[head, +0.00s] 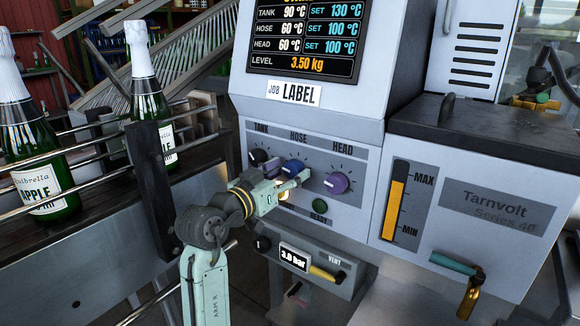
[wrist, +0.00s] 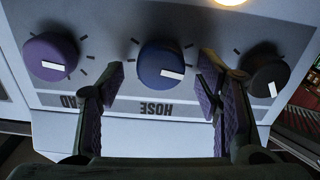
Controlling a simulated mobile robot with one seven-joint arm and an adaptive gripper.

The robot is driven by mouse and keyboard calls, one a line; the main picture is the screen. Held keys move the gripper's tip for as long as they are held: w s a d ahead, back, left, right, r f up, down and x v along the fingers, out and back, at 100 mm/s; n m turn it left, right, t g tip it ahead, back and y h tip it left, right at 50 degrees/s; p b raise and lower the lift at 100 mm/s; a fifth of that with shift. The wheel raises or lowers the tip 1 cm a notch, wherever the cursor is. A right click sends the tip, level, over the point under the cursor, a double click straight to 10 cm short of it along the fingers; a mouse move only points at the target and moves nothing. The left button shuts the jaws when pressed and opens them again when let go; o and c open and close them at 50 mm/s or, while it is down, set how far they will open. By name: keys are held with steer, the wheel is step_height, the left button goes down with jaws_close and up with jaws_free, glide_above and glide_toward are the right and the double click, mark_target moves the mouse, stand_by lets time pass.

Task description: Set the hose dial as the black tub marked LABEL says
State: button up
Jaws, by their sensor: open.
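The blue HOSE dial (head: 292,167) sits on the machine's front panel between the black TANK dial (head: 259,156) and the purple HEAD dial (head: 337,183). The display (head: 306,37) reads HOSE 60 °C, SET 100 °C. My gripper (head: 296,184) is at the panel by the HOSE dial. In the wrist view, upside down, its open fingers appear on either side of the HOSE dial (wrist: 160,63), with gaps to it. The dial's white mark points to the lower right there. No black tub marked LABEL is in view; a job plate (head: 294,93) reads LABEL.
A green READY button (head: 319,205) is below the dials. A pressure readout (head: 293,258) shows 3.0 bar beside a yellow VENT lever (head: 326,274). Foil-topped bottles (head: 149,100) stand behind rails (head: 90,160) at left. A black lid (head: 490,130) tops the right-hand unit.

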steer(key=shift+x, duration=0.8)
steer(key=shift+c, duration=0.4)
steer(key=c, duration=1.1)
